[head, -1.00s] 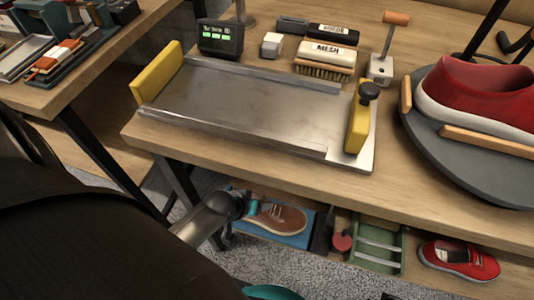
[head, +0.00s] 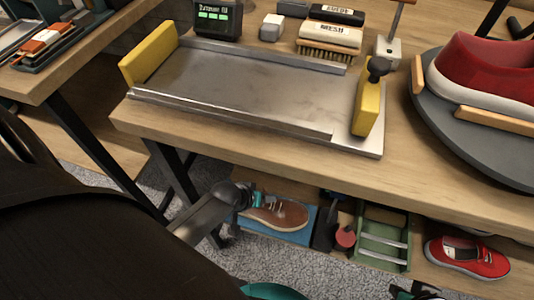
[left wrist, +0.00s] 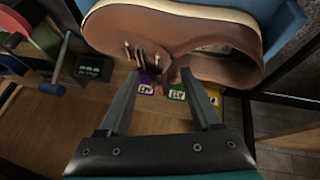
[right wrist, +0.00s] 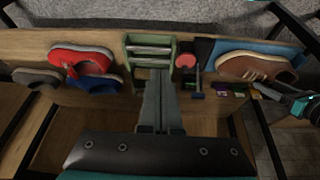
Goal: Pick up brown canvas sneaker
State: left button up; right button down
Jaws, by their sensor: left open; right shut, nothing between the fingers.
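The brown canvas sneaker (head: 280,212) lies on a blue mat (head: 296,236) on the low shelf under the workbench. My left gripper (left wrist: 158,74) is open; in the left wrist view its fingertips are at the near edge of the sneaker (left wrist: 215,70), by the laces and opening. Whether they touch it I cannot tell. In the head view my left arm partly covers the sneaker's left end. The right wrist view shows the whole sneaker (right wrist: 256,66) with my left gripper to its right. My right gripper (right wrist: 158,72) is shut and empty, in front of a green rack.
The green rack (head: 383,238), a red round-headed tool (head: 345,237) and a red shoe (head: 467,257) share the low shelf. Small coloured labels (left wrist: 177,93) lie by the sneaker. The workbench (head: 215,142) overhangs, carrying a metal tray (head: 240,85) with yellow end blocks.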

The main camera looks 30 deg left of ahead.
pick_arm(q)
jog(key=shift+w+f, duration=0.15)
jog(key=shift+f, duration=0.15)
grip_shut()
dwell(0.5)
dwell(0.9)
